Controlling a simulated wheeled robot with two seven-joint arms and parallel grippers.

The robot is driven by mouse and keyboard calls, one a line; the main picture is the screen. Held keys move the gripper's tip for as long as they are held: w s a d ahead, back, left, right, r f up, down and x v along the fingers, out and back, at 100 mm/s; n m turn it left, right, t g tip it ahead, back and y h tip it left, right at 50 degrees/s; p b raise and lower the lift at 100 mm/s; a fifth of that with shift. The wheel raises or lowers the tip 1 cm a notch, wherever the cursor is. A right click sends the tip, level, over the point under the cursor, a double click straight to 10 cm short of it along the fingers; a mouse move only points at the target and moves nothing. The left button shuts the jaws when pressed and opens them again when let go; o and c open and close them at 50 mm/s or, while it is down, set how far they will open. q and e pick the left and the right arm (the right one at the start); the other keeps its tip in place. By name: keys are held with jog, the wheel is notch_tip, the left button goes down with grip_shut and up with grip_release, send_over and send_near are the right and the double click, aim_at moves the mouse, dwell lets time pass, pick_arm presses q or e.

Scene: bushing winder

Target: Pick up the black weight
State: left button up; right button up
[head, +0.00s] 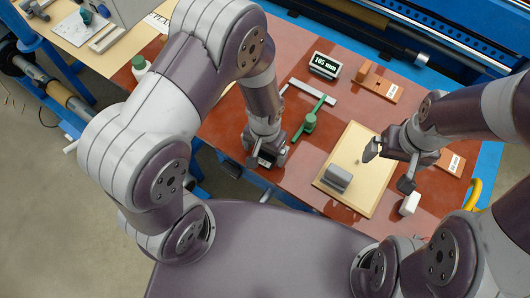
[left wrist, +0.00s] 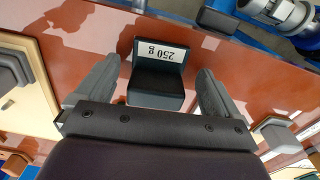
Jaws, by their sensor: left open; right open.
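The black weight (left wrist: 156,86) is a dark block with a white label reading "250 g", upside down in the left wrist view. It stands on the red-brown table top. My left gripper (left wrist: 158,68) is open, with one finger on each side of the weight and a visible gap at both sides. In the head view my left gripper (head: 265,157) points down near the table's front edge and mostly hides the weight. My right gripper (head: 388,168) is open and empty, above the right side of the beige board (head: 362,146).
A grey block (head: 337,178) sits on the board. A white block (head: 409,203) is at the front right. A dark box (left wrist: 218,21) is near the table edge.

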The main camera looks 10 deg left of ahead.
pick_arm(q)
jog(key=shift+w+d, duration=0.15)
jog(key=shift+d, duration=0.05)
jog(key=c, duration=1.3)
jog(key=shift+a+r, duration=0.1)
